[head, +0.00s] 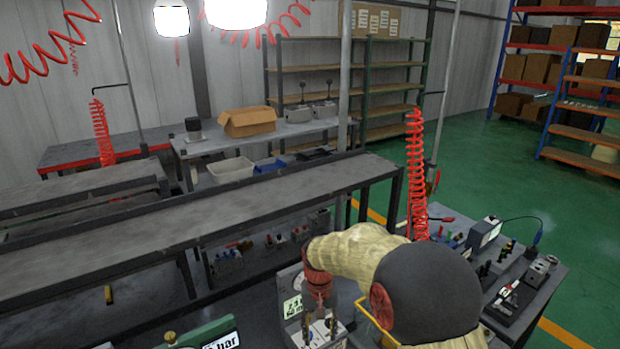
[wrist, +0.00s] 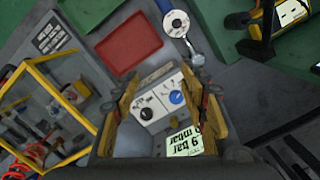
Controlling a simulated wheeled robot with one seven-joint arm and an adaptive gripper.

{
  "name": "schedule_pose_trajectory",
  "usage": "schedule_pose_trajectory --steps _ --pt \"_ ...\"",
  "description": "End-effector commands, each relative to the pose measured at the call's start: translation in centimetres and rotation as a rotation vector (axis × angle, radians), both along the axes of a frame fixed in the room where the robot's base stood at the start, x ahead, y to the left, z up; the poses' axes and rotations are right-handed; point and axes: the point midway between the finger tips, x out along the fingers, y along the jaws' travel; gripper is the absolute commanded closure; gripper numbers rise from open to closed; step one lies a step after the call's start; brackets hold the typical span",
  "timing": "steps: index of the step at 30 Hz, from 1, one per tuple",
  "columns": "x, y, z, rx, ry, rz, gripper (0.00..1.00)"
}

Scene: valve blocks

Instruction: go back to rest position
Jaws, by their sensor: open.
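My gripper (head: 319,318) hangs over the workbench at the bottom centre of the head view, below my beige-sleeved arm. In the wrist view my gripper (wrist: 161,88) has its two yellowish fingers well apart. Between and beyond them is a pale valve block (wrist: 158,100) with a black knob, a blue knob and a green-lit display with pressure text. I cannot tell whether the fingers touch the block. In the head view my arm and gripper partly hide the block beneath.
The wrist view shows a red tray (wrist: 129,43), a round gauge (wrist: 176,23) and a yellow-framed clear case (wrist: 40,110) nearby. The head view shows a red coiled hose (head: 417,175) behind my arm, a long grey bench (head: 200,228) to the left, and open green floor at right.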

Motion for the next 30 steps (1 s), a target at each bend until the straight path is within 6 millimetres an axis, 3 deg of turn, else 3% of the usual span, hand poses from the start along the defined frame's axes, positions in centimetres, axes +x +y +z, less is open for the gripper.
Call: schedule_pose_trajectory --steps 9,15,24,30 --pt "-8.6 -5.3 6.5 0.023 -0.068 0.08 0.57" --pt "-14.6 -8.5 9.6 0.034 -0.14 0.101 0.57" --pt "-23.0 -12.5 12.0 0.039 -0.279 0.08 0.57" --pt "-27.4 -14.4 12.8 0.038 -0.394 0.035 0.57"
